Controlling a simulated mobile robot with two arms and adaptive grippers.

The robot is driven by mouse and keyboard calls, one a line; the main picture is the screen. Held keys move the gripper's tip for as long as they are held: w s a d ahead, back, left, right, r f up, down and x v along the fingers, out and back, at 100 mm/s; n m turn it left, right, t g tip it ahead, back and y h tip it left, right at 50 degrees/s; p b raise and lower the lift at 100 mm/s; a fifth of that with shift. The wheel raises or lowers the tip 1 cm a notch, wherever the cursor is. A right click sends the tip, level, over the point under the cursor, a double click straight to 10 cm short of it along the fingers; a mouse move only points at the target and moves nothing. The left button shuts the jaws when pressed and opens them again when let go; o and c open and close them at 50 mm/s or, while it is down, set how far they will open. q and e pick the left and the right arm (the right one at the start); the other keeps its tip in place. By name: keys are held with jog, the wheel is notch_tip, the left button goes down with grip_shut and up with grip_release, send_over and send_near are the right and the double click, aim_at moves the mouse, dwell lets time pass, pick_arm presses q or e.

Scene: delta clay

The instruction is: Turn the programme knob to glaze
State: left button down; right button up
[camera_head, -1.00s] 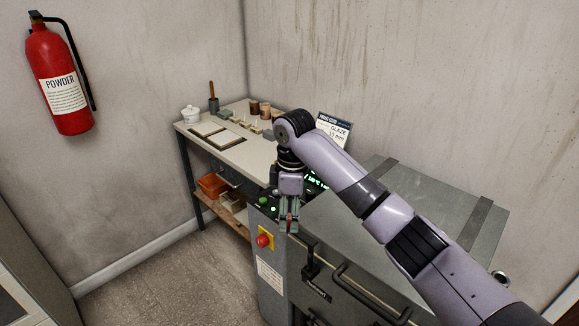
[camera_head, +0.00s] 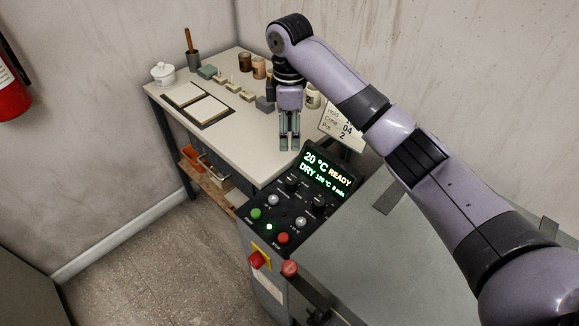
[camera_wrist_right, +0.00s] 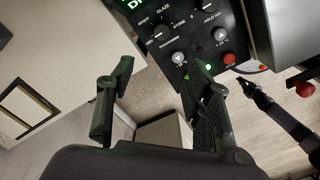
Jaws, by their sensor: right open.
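The programme knob (camera_head: 291,184) is a small black dial on the kiln's control panel (camera_head: 262,198), below the lit display (camera_head: 325,172). The display reads 20 °C READY and DRY 120 °C 0 min. The knob (camera_wrist_right: 160,34) shows more closely in the right wrist view, with DRY and GLAZE printed around it. My right gripper (camera_head: 289,148) points down near the table's edge, beyond the display in the picture. In the right wrist view its fingers (camera_wrist_right: 165,75) are apart and empty, clear of the knob.
A second black knob (camera_head: 318,203), a green button (camera_head: 256,214) and red stop button (camera_head: 283,238) share the panel. A red emergency button (camera_head: 257,260) is on the front. The table (camera_head: 240,140) holds pots and small blocks. A sign (camera_head: 342,128) stands behind the display.

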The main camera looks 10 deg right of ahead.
notch_tip(320, 180, down, 3)
jog(key=s, duration=0.1)
jog(key=p, duration=0.1)
send_near(291, 180)
notch_tip(291, 180, down, 5)
jog(key=shift+s+f, duration=0.1)
notch_tip(291, 180, down, 2)
jog(key=shift+f, duration=0.85)
pick_arm(q)
jog(key=s, duration=0.1)
jog(key=s+r, duration=0.1)
jog(key=s, duration=0.1)
jog(key=shift+s+a+g, duration=0.1)
jog(key=shift+g, duration=0.2)
pick_arm(e)
jog(key=shift+c, duration=0.3)
